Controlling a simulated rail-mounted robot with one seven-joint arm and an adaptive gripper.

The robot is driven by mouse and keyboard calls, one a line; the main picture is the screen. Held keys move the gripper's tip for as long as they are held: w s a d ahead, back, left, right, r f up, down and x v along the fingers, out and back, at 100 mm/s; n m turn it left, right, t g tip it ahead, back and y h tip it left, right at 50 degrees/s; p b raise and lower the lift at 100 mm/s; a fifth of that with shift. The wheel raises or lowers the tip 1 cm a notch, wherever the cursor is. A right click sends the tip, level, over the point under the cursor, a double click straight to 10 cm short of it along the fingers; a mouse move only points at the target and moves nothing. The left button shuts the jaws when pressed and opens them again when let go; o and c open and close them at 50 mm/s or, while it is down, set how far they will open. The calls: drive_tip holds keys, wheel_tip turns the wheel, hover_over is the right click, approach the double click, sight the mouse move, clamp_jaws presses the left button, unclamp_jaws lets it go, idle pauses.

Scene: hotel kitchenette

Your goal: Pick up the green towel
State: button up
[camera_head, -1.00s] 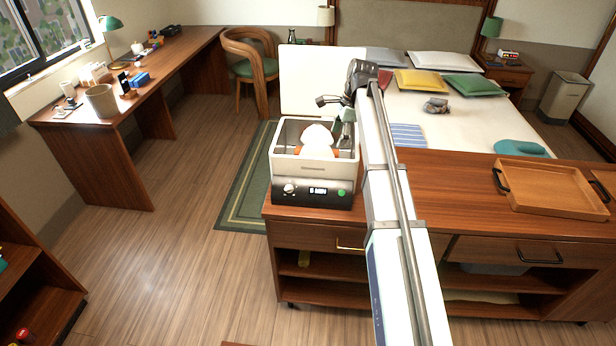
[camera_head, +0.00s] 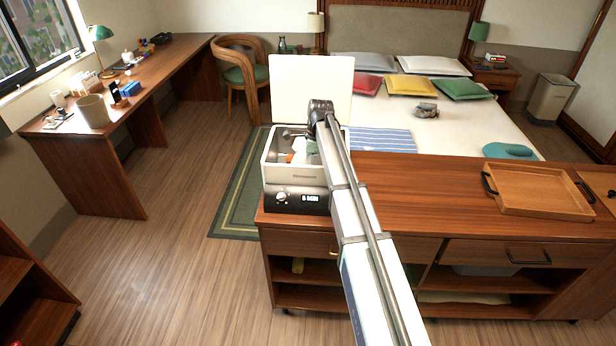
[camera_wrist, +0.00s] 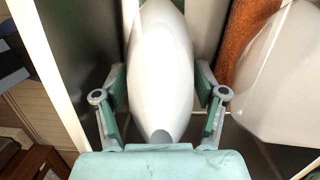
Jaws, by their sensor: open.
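My gripper (camera_wrist: 160,78) is open inside the white box (camera_head: 295,174), with its two teal-padded fingers on either side of a smooth white elongated thing (camera_wrist: 161,60) in the wrist view. I cannot tell whether the fingers touch it. A narrow green patch (camera_wrist: 208,14) shows behind it at the top; it may be part of the green towel, but most of it is hidden. An orange-brown textured piece (camera_wrist: 254,45) and another white rounded piece (camera_wrist: 285,80) lie to the right. In the head view my wrist hides much of the box's inside.
The box's lid (camera_head: 310,88) stands open at the back. The box sits at the left end of a wooden cabinet (camera_head: 430,185). A wooden tray (camera_head: 540,190) is at the right, with clear top between. The bed (camera_head: 450,130) is behind.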

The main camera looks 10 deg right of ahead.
drive_tip(key=shift+w+a+f+p, duration=0.15)
drive_tip(key=shift+f+p, duration=0.45)
drive_tip(key=shift+f, duration=0.9)
drive_tip(key=shift+s+a+f+p, duration=0.1)
drive_tip(key=shift+f+p, duration=0.45)
drive_tip(key=shift+f, duration=0.9)
drive_tip(key=c, duration=1)
